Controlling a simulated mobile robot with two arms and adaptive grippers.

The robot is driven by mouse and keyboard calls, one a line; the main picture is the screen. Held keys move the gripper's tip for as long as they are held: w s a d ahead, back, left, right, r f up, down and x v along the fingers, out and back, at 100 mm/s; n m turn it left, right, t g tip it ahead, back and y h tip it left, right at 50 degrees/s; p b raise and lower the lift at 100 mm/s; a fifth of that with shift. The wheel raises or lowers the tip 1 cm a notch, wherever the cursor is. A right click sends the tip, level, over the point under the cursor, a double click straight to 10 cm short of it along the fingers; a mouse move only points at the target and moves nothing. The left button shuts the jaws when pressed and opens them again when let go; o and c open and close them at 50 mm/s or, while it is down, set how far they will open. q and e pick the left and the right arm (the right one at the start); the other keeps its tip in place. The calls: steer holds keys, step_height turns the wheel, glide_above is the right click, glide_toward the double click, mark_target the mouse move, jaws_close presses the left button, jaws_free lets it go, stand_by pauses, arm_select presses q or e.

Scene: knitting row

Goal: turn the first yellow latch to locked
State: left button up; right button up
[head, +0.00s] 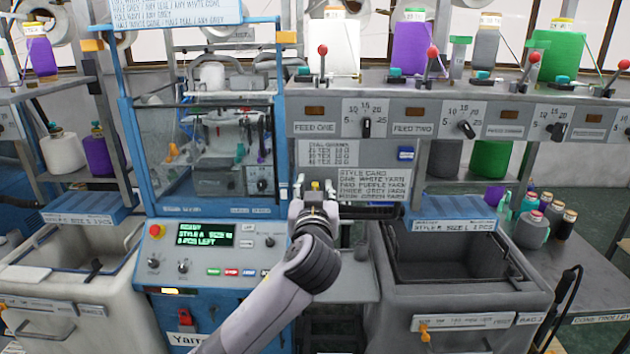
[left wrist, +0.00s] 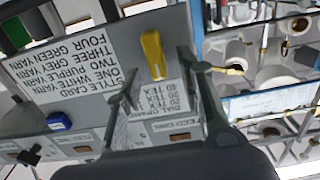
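The left wrist view, which looks at the panel upside down, shows the yellow latch (left wrist: 153,55) as a rounded lever, nearly upright in the picture. It lies between the fingers of the left gripper (left wrist: 160,85), with gaps on both sides and no clear contact. Any locked mark near it cannot be read. My right gripper is in neither view.
The style card (head: 372,183) is right of the latch, with a blue block (head: 405,153) above it. The blue-framed knitting machine (head: 135,150) stands to the left. A grey bin (head: 400,308) stands lower right. Red-knobbed levers (head: 432,53) line the shelf above.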

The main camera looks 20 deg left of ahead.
arm_select(q)
steer(key=shift+w+a, duration=0.1)
steer(key=shift+w, duration=0.15)
steer(key=shift+c, duration=0.4)
jaws_close()
